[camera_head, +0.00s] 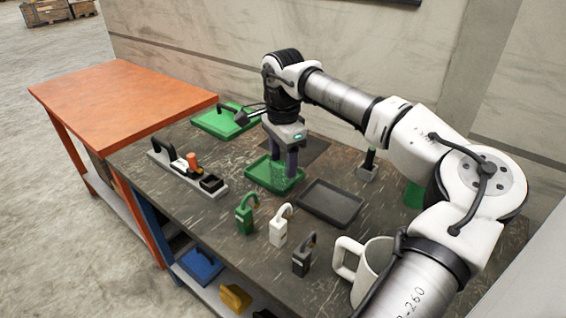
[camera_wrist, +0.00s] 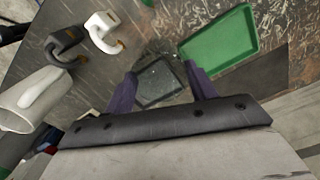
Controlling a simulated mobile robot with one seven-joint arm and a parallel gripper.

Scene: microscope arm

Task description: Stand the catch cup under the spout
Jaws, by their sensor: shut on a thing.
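My gripper (camera_head: 284,160) hangs from the arm, pointing down over the middle of the bench. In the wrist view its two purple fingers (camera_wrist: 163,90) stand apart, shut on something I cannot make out. A dark tray (camera_wrist: 158,84) shows between and beyond the fingers. A white mug (camera_head: 374,268) with a big handle stands upright at the front right, away from my gripper; it also shows in the wrist view (camera_wrist: 22,105). I cannot pick out a separate catch cup or a spout for certain.
A green tray (camera_head: 262,181) and the dark tray (camera_head: 330,204) lie near my gripper. Green (camera_head: 244,220), white (camera_head: 280,231) and dark (camera_head: 303,260) padlocks stand along the front. An orange table (camera_head: 120,95) adjoins.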

